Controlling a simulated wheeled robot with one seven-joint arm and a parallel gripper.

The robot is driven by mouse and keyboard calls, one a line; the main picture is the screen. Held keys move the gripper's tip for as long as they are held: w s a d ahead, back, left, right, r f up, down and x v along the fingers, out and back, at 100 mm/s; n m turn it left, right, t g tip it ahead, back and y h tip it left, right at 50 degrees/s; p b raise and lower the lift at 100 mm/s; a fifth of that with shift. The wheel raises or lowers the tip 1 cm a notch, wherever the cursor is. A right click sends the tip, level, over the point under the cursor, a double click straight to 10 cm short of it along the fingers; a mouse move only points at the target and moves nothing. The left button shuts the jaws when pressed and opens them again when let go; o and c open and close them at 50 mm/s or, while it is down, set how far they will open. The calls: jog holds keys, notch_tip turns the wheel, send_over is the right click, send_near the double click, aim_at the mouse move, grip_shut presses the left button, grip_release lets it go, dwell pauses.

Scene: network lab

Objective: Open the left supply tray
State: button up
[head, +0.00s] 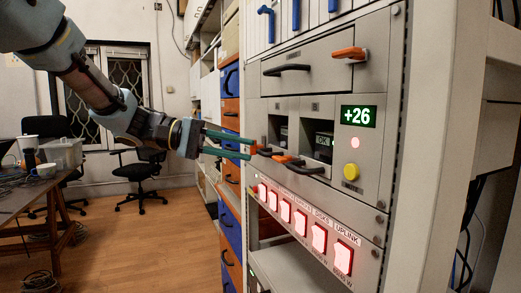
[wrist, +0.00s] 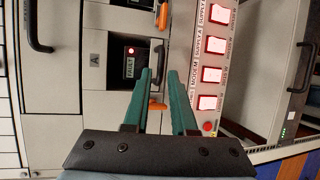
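The left supply tray, marked A, shows a red lamp and a FAULT display (wrist: 130,66) in the wrist view. Its dark handle (head: 268,152) lies just beyond my fingertips; it also shows in the wrist view (wrist: 158,58). Its orange latch (wrist: 157,104) shows between my fingers and is turned across, unlike the right tray's orange latch (head: 287,159), which lies along the front. The left tray appears shut in its bay. My gripper (head: 251,149) has its two green fingers apart with nothing held. Whether they touch the handle cannot be told.
The right supply tray shows an OK display (head: 323,142). A row of lit red-white switches (head: 300,222) runs close below the trays. A cluttered table (head: 40,190) stands far left.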

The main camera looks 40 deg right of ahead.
aim_at(258, 152)
jog(key=shift+p+x, duration=0.35)
jog(key=shift+x, duration=2)
grip_shut()
